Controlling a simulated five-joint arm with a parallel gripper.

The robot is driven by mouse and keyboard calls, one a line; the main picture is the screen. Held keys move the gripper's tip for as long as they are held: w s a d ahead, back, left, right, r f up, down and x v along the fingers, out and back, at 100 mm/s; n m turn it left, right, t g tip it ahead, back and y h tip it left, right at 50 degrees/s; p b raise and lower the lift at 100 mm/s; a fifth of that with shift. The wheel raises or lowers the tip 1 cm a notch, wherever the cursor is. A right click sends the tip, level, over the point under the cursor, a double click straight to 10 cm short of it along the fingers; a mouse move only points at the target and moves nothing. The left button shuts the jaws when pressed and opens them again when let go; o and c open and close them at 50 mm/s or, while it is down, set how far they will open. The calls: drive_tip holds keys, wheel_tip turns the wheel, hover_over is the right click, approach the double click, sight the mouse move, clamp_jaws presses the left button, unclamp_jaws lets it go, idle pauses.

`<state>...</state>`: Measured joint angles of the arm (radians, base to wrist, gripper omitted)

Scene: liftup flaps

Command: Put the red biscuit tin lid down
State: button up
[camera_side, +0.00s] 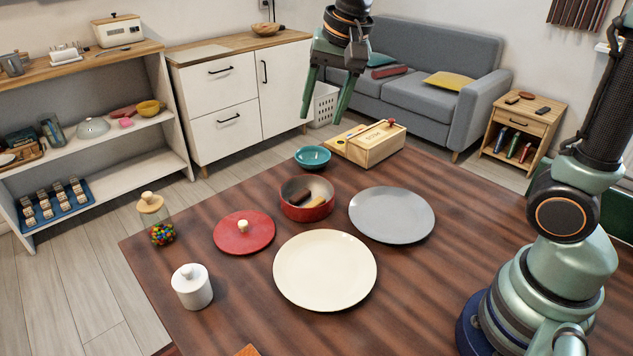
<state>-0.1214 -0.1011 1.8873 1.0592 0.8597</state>
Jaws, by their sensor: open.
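The red biscuit tin lid (244,232) lies flat on the dark wooden table (434,290), with a small cream knob on top. The round red tin (307,199) stands open just to its right, with a dark and a light biscuit inside. My gripper (322,108) is open and empty, fingers pointing down, raised near the table's far edge. It is well above and apart from the lid and the tin.
A cream plate (325,270), a grey plate (391,214), a teal bowl (312,157) and a wooden box (370,144) surround the tin. A candy jar (155,218) and a white lidded pot (192,287) stand left of the lid.

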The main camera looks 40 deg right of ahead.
drive_tip(key=s+d+f+n+t, duration=0.2)
drive_tip(key=s+d+n, duration=0.3)
drive_tip(key=s+n, duration=0.3)
drive_tip(key=s, duration=0.3)
drive_tip(key=shift+s+f, duration=0.15)
drive_tip(key=shift+f, duration=0.25)
